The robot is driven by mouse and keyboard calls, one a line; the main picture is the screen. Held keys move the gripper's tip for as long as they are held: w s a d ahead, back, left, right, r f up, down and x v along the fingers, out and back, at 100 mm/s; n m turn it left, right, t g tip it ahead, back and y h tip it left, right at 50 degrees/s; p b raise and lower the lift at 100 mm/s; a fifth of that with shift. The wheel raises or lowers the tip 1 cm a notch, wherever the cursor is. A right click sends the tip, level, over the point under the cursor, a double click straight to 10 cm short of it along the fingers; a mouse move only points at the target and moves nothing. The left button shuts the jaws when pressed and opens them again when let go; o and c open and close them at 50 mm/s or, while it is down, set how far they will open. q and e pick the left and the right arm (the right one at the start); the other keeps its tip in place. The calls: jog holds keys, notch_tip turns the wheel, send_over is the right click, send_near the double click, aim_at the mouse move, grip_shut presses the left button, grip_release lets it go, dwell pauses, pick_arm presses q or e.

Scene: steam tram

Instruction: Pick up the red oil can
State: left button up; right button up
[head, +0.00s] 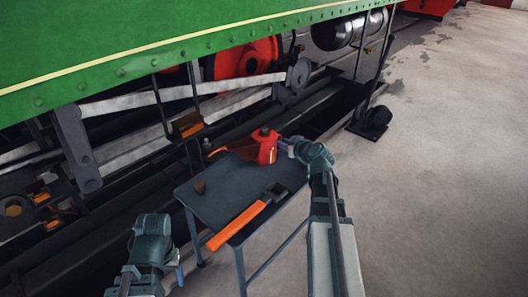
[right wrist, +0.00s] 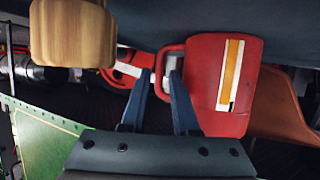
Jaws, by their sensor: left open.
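The red oil can (head: 266,147) stands upright on the far part of a small dark table, its orange spout pointing left. In the right wrist view the can (right wrist: 214,108) fills the right of centre, with a white and yellow label and a loop handle. My right gripper (head: 287,147) is at the handle side of the can. In the right wrist view its two fingers (right wrist: 160,78) reach to the handle with a gap between them. I cannot tell whether they press on it. My left gripper (head: 178,268) is open and empty, low at the left, away from the table.
The table (head: 222,200) also bears a tool with an orange handle (head: 236,226) and a small brown wooden piece (head: 199,187). The green tram side (head: 150,50) with rods and wheels rises close behind the table. Bare concrete floor (head: 440,170) lies to the right.

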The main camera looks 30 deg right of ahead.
jog(key=b+x, duration=0.1)
jog(key=x, duration=0.2)
jog(key=shift+w+f, duration=0.1)
jog(key=shift+w, duration=0.05)
grip_shut()
dwell(1.2)
